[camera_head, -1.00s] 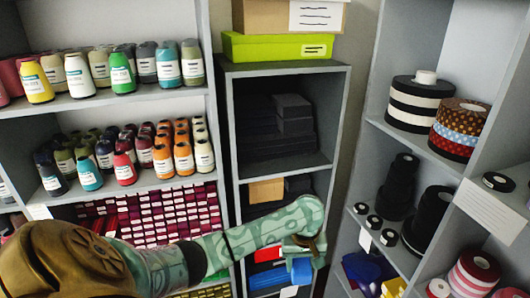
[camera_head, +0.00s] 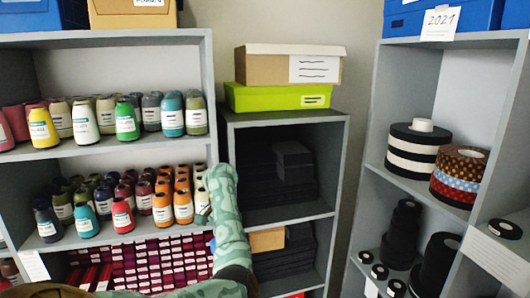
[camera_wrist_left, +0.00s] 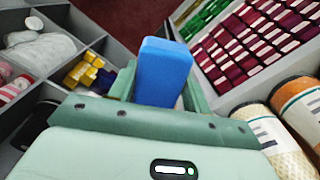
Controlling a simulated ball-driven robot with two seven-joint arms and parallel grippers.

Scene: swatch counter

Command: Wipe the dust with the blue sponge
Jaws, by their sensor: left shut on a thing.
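In the left wrist view the blue sponge (camera_wrist_left: 163,72) is a small block held between the two green fingers of my left gripper (camera_wrist_left: 158,92). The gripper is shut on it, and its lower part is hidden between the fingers. The gripper and sponge cannot be made out clearly there. I can see no dust in either view. My right gripper is not in view.
Rows of thread cones (camera_head: 125,120) fill the left shelf, above maroon swatches (camera_head: 150,262) close by my arm. A middle shelf (camera_head: 338,170) holds dark stacks, with a green box (camera_head: 275,97) on top. Ribbon rolls (camera_head: 412,150) stand at right.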

